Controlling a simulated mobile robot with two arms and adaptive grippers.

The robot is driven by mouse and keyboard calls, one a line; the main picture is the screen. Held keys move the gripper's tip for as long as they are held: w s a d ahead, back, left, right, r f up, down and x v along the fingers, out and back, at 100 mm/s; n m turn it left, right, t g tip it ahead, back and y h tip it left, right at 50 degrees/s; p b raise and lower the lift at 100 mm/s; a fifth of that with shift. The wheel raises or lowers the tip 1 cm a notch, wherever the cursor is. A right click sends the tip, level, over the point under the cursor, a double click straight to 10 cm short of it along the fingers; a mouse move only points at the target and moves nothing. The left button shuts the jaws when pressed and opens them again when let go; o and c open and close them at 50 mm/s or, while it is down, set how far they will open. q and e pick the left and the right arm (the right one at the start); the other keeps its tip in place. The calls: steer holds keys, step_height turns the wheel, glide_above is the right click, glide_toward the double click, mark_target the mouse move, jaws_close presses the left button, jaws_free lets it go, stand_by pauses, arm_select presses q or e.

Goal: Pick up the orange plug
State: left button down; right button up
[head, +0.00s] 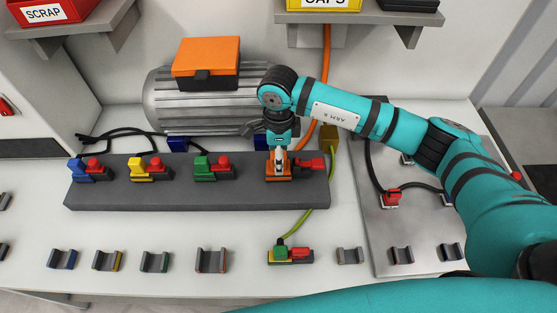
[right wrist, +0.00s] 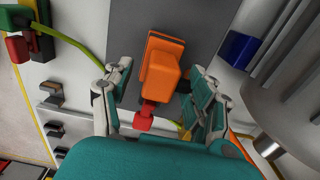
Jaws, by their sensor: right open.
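The orange plug (head: 272,168) is seated at the right end of the dark grey connector block (head: 110,195), with a red latch piece (head: 312,163) beside it. In the right wrist view the orange plug (right wrist: 160,75) stands between the two fingers of my right gripper (right wrist: 158,95). The fingers are open, with a gap on each side of the plug. In the head view my right gripper (head: 279,152) points down over the plug and hides part of it. My left gripper is not in view.
Blue (head: 76,168), yellow (head: 138,168) and green (head: 203,168) plugs sit further left on the block. A motor (head: 195,110) with an orange-topped box stands behind. A yellow-green cable (head: 318,213) runs past the block's right end to a green plug in front. Several empty holders line the table's front.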

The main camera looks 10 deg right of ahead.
steer(key=shift+c, duration=0.4)
jaws_close()
steer(key=shift+w+r, duration=0.1)
steer(key=shift+w+r+b, duration=0.1)
steer(key=shift+r+b, duration=0.5)
steer(key=shift+b, duration=0.1)
steer(key=shift+s+a+r+b, duration=0.2)
steer(key=shift+s+r+b, duration=0.05)
steer(key=shift+r+b, duration=0.25)
steer(key=shift+s+a+r+b, duration=0.15)
steer(key=shift+s+r+b, duration=0.1)
steer(key=shift+r+b, duration=0.15)
steer(key=s+a+r+b, duration=0.1)
steer(key=s+a+b, duration=0.4)
steer(key=s+a, duration=0.5)
steer(key=shift+s+r, duration=0.4)
steer(key=shift+s, duration=0.25)
